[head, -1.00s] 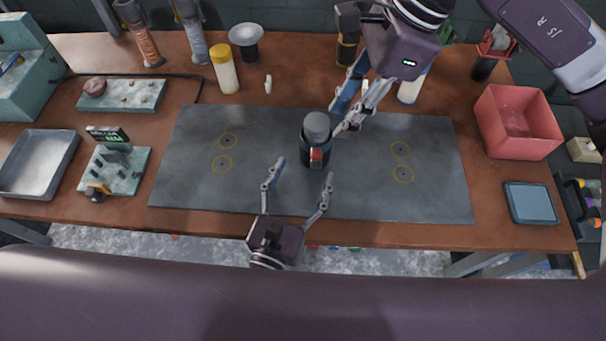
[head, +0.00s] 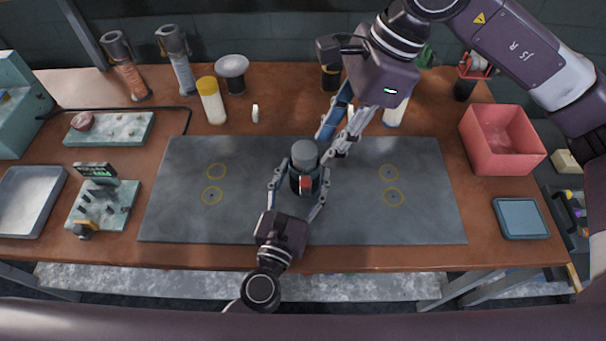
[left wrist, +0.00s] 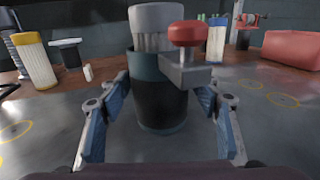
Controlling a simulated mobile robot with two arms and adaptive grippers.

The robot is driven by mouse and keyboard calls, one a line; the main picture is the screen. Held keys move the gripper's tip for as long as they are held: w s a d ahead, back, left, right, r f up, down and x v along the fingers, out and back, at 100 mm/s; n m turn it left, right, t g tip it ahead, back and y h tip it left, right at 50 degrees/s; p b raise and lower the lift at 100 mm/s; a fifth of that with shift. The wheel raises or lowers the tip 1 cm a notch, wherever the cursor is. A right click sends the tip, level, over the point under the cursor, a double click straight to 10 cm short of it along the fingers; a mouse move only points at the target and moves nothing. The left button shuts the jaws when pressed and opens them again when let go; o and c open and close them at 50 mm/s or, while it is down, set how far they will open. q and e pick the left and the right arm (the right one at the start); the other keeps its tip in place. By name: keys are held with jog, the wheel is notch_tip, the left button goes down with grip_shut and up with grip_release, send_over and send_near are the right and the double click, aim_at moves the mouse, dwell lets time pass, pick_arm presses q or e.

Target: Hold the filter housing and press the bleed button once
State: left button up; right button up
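The filter housing (head: 304,155) stands upright on the grey mat (head: 420,225), a dark cylinder with a grey cap. Its red bleed button (head: 305,184) sits on a grey block on the near side. In the left wrist view the housing (left wrist: 160,95) is central and the button (left wrist: 186,33) is up and right. My left gripper (head: 299,187) is open, its fingers on either side of the housing; in the wrist view gaps show beside it. My right gripper (head: 332,147) is just behind and right of the housing, fingers pointing down toward it; their opening is unclear.
A yellow-capped bottle (head: 211,101) and a small dish on a stand (head: 232,72) are at the back. A red bin (head: 502,140) and a blue-grey pad (head: 521,218) are at right. A metal tray (head: 30,202) is at left. The mat is clear both sides.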

aim_at(306, 181)
pick_arm(q)
jog(key=c, duration=1)
jog(key=shift+o, duration=0.2)
pick_arm(e)
jog(key=shift+s+a, duration=0.1)
jog(key=shift+a, duration=0.3)
jog(key=c, duration=0.6)
jog(key=a+h, duration=0.2)
jog(key=shift+s+a+m, duration=0.2)
jog(key=shift+a+m, duration=0.2)
grip_shut()
pick_arm(q)
jog(key=shift+a, duration=0.1)
pick_arm(e)
jog(key=shift+a+f+m+t+h, duration=0.2)
jog(key=shift+f+h, duration=0.3)
jog(key=shift+f, duration=1.2)
jog(key=shift+a+f+m+t+h, duration=0.15)
jog(key=shift+f+h, duration=0.35)
jog(key=shift+f, duration=1.2)
jog(key=shift+d, duration=0.1)
